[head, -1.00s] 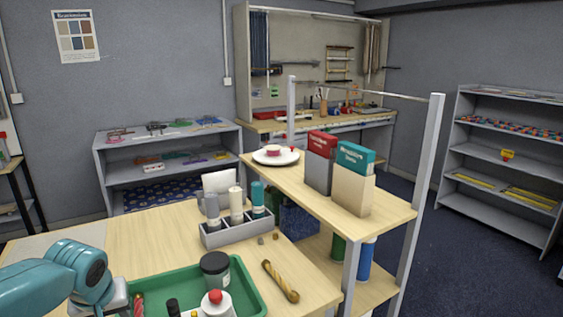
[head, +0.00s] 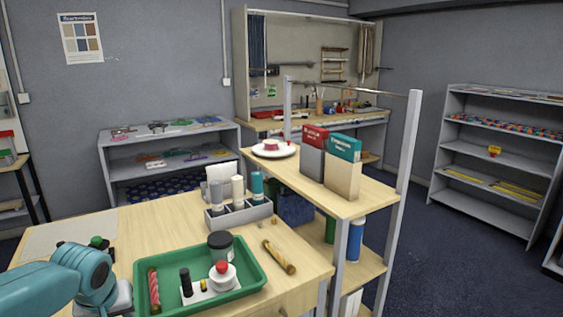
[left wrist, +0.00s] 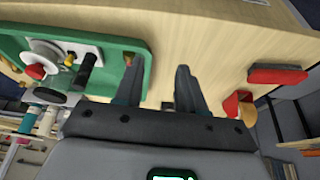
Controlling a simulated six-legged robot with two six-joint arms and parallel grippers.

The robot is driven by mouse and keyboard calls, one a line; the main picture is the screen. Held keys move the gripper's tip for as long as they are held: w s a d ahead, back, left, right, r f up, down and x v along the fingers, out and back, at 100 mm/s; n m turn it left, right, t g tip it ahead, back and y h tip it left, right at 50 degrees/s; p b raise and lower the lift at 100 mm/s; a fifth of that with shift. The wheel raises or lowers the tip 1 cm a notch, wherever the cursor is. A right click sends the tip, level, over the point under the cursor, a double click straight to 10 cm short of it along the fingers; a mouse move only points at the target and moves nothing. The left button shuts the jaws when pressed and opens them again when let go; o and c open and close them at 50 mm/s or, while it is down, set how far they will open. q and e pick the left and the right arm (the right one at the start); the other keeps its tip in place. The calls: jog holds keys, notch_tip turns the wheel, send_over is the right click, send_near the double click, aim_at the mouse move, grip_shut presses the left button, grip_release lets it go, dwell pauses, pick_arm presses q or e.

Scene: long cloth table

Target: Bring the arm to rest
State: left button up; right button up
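My left arm (head: 72,278), teal with a pale wrist, comes in at the lower left of the head view, beside the left end of the green tray (head: 257,279). Its fingers are hidden there. In the left wrist view my left gripper (left wrist: 160,68) has its two dark fingers apart, with bare wood showing between them and nothing held. The green tray (left wrist: 112,46) lies left of and partly behind the fingers. My right gripper is in neither view.
The tray holds a red-striped stick (head: 154,290), a dark-lidded jar (head: 221,246) and a red-capped bottle (head: 222,275). A twisted wooden piece (head: 279,257) lies right of it. A grey caddy (head: 240,215) stands behind. Bare wood (head: 150,225) lies behind the tray.

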pick_arm(q)
jog(key=s+d+f+m+g+h, duration=0.1)
jog(key=s+d+f+h, duration=0.1)
jog(key=d+f, duration=0.7)
jog(key=s+d+f+m+g+h, duration=0.15)
jog(key=d+f, duration=0.25)
jog(key=f, duration=0.8)
jog(key=s+d+f, duration=0.3)
jog(key=s+f, duration=0.1)
jog(key=s, duration=0.2)
jog(key=s+d+f+h, duration=0.1)
jog(key=s+d+f, duration=0.2)
jog(key=s, duration=0.4)
jog(key=s+d+f+g+h, duration=0.1)
jog(key=s+d+f, duration=0.2)
jog(key=s+f, duration=0.3)
jog(key=shift+s+m, duration=0.35)
